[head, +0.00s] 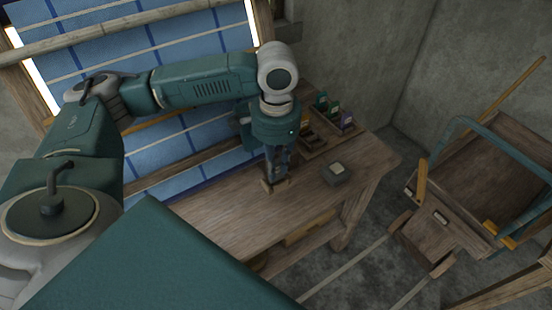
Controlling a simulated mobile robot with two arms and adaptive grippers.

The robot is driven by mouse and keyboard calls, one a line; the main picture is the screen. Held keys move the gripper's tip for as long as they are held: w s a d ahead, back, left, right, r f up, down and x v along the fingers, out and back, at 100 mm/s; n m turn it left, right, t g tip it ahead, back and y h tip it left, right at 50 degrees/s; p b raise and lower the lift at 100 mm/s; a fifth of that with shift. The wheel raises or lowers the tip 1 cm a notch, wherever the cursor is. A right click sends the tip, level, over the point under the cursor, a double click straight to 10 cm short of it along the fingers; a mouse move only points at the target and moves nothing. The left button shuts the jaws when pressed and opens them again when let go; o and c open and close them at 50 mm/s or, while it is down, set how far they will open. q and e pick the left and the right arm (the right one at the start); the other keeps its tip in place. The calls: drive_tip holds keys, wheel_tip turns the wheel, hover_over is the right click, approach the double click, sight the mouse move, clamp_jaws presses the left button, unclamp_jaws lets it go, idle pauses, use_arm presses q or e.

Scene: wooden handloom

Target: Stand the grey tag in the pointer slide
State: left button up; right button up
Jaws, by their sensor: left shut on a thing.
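My left gripper (275,172) points down over the workbench, its fingers shut on a small dark thing. It seems to be the grey tag, but the fingers hide most of it. Right at the fingertips is a small brown wooden block (266,187) on the bench top, which looks like the pointer slide. I cannot tell whether the tag is inside it or just above it. My right gripper is not in view.
A wooden tray (315,152) with compartments and green and purple pieces stands behind the gripper. A dark grey box with a pale top (336,173) sits to the right. The bench front (235,222) is clear. A wooden cart (500,165) stands at right.

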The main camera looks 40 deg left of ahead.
use_arm(q)
drive_tip(key=shift+f, duration=0.45)
drive_tip(key=o, duration=0.9)
drive_tip(key=shift+r, duration=0.15)
wheel_tip(320, 180, up, 12)
drive_tip(key=shift+f, duration=0.15)
